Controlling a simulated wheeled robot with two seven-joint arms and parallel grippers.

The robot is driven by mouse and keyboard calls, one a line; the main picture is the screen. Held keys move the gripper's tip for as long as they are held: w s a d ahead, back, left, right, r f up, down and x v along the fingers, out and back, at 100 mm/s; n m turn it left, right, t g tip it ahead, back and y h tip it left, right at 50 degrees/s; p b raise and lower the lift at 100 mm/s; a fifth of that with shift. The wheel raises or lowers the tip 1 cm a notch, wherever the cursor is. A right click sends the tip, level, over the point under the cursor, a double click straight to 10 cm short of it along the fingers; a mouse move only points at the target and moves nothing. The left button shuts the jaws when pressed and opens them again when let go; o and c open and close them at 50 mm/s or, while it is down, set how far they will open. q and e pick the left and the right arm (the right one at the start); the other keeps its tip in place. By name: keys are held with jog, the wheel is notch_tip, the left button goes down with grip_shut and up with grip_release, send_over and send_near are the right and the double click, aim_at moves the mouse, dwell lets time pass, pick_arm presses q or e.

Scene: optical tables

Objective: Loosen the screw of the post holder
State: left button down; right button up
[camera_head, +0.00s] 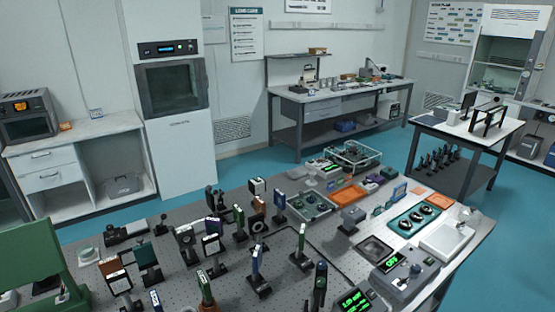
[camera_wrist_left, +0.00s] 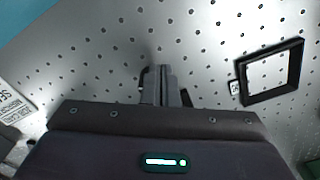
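Several post-mounted optics stand on the perforated optical table (camera_head: 330,262) in the head view. One black post holder (camera_head: 258,284) carries a blue-edged mount; another post holder (camera_head: 301,261) stands to its right. I cannot tell which holder the task means, and no screw is clear at this size. In the left wrist view, the dark body of my left gripper fills the bottom. Narrow dark parts (camera_wrist_left: 165,88) rise beyond its edge over the table; I cannot tell fingers from a holder there, nor the finger gap. My right gripper is not in view.
In the head view, a green device (camera_head: 35,248) is at left, and trays and a controller (camera_head: 402,276) crowd the right. Optics stand close together.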

pick_arm(q)
jog(key=shift+s+a, duration=0.1)
jog(key=shift+a, duration=0.05)
notch_tip(320, 180, up, 6)
jog(key=shift+s, duration=0.15)
dwell(0.6)
